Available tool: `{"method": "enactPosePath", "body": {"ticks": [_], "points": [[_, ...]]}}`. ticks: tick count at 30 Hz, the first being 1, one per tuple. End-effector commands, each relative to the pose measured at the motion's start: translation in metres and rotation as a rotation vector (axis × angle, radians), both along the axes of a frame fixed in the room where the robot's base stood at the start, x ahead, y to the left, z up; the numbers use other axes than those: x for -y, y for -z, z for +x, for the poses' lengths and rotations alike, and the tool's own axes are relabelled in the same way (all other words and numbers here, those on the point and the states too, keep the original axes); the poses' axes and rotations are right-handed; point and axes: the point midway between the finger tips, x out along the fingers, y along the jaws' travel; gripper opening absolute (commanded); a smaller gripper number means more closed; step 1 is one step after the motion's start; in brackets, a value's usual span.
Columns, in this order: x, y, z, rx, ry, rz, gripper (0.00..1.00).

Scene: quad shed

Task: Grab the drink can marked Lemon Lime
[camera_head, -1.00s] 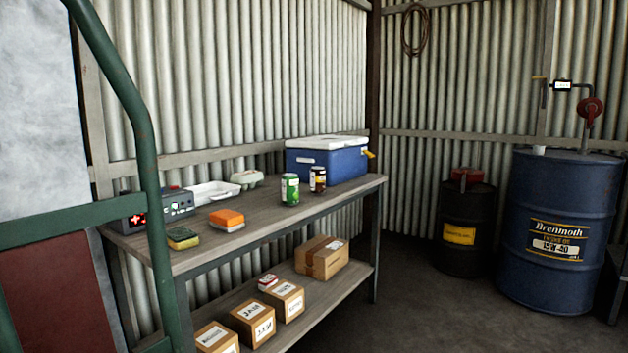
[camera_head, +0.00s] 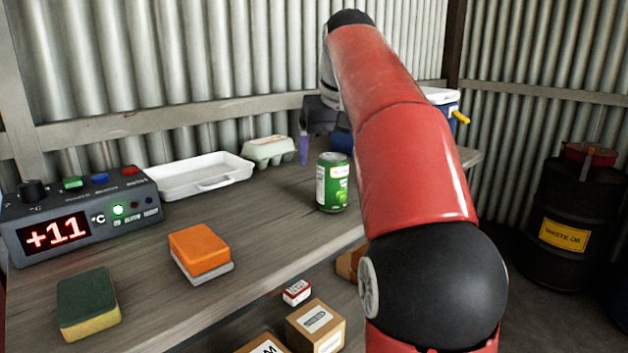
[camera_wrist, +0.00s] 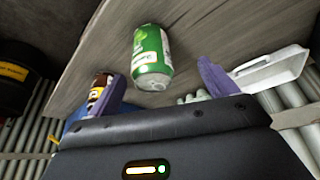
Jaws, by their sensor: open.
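A green and white drink can (camera_head: 332,184) stands upright on the workbench, left of my arm in the head view. Its lettering is too small to read. It also shows in the wrist view (camera_wrist: 152,60), beyond and roughly between my two purple fingers. My gripper (camera_wrist: 161,76) is open and empty, with the fingers wide apart. In the head view one purple finger (camera_head: 303,148) points down behind the can, and the rest of the hand is partly hidden by my arm.
A dark brown can (camera_wrist: 98,90) is close by the left finger in the wrist view. A blue cooler (camera_head: 451,109) stands behind my arm.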

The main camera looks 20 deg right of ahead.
Motion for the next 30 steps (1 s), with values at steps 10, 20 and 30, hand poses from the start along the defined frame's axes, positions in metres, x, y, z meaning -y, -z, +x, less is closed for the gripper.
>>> {"method": "enactPosePath", "body": {"ticks": [10, 20, 30], "points": [[0.013, 0.02, 0.015, -0.004, 0.007, 0.002, 0.85], [0.019, 0.059, 0.024, -0.004, 0.008, 0.003, 0.85], [0.02, 0.071, 0.031, -0.001, 0.008, 0.002, 0.85]]}}
